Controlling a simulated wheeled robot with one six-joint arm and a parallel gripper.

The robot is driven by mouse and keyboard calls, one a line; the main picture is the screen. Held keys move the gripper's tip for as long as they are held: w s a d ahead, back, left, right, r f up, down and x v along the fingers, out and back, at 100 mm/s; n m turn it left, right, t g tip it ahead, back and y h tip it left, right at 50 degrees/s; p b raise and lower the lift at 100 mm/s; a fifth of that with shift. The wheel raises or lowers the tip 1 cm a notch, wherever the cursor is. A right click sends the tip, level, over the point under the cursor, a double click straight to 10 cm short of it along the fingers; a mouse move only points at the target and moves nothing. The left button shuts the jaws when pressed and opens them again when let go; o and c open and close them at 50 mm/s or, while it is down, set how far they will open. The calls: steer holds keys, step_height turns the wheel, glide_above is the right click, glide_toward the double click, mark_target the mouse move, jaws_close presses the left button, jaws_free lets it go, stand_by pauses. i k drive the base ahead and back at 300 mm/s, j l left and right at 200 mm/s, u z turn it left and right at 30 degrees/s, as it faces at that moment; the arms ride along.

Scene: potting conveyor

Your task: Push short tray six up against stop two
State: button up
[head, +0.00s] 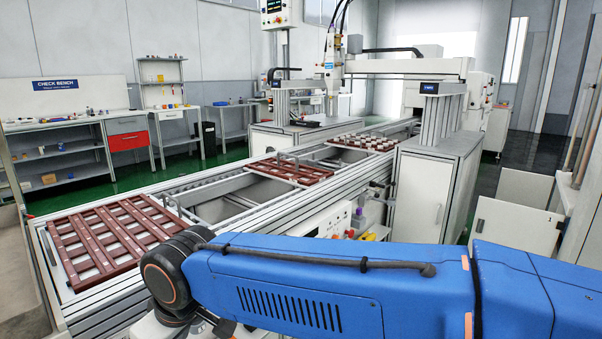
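Three red-brown slotted trays lie along the conveyor (225,207) in the head view. A large tray (103,244) is at the near left end. A shorter tray (290,174) lies mid-line, beyond an open gap. A third tray, bearing several pale round parts (362,142), lies farther back. No tray number is readable, so I cannot tell which is short tray six. Grey metal pieces stand near the first two trays; I cannot tell whether either is stop two. My gripper is not in view; my blue arm crosses the lower right foreground and hides the near conveyor side.
A grey cabinet (437,197) stands right of the line. A gantry with a dispensing head (333,70) spans the far end. A check bench (62,127) and shelves stand at the left wall. Small coloured items sit beside the line above my arm.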

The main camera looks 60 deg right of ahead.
mark_target(306, 177)
steer(key=z, duration=1.8)
steer(key=i+l+z, duration=0.15)
steer(key=z, duration=0.3)
steer(key=i+l+z, duration=0.15)
steer(key=z, duration=0.3)
steer(key=i+l+z, duration=0.15)
steer(key=z, duration=0.3)
steer(key=i+z, duration=0.2)
steer(key=z, duration=0.25)
steer(key=i+l, duration=0.15)
steer(key=i, duration=0.4)
steer(key=i+u, duration=0.15)
steer(key=u, duration=0.25)
steer(key=i+u, duration=0.2)
steer(key=u, duration=0.25)
steer(key=i+l+u, duration=0.15)
steer(key=u, duration=0.25)
